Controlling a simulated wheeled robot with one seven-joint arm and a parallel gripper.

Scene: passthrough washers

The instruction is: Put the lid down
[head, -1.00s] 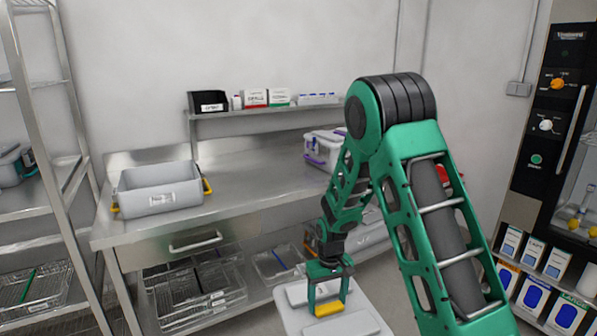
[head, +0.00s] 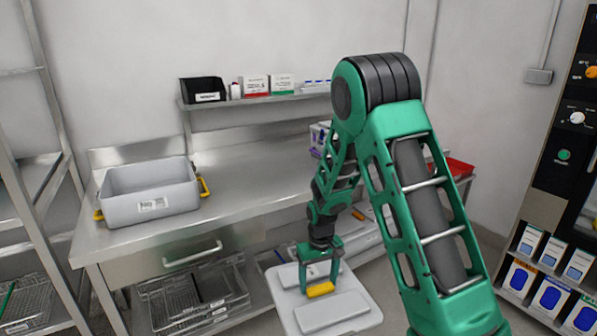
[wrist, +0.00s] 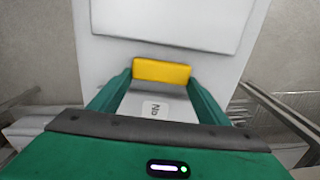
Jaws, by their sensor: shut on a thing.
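The lid (head: 333,312) is a flat pale grey plate with raised panels and a yellow grip (head: 320,289) at its middle. It is at the bottom centre of the head view, in front of the workbench. My gripper (head: 320,284) is shut on the yellow grip from above. The lid (wrist: 165,25) also fills the middle of the wrist view, with the yellow grip (wrist: 162,71) between my fingers and a small printed label near it. What is beneath the lid is hidden.
A grey open bin (head: 150,208) with yellow latches stands at the left of the steel workbench (head: 235,190). The bench top right of it is clear. A wall shelf (head: 260,98) holds small boxes. Wire baskets (head: 195,300) sit below. A steel rack (head: 40,200) is at left.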

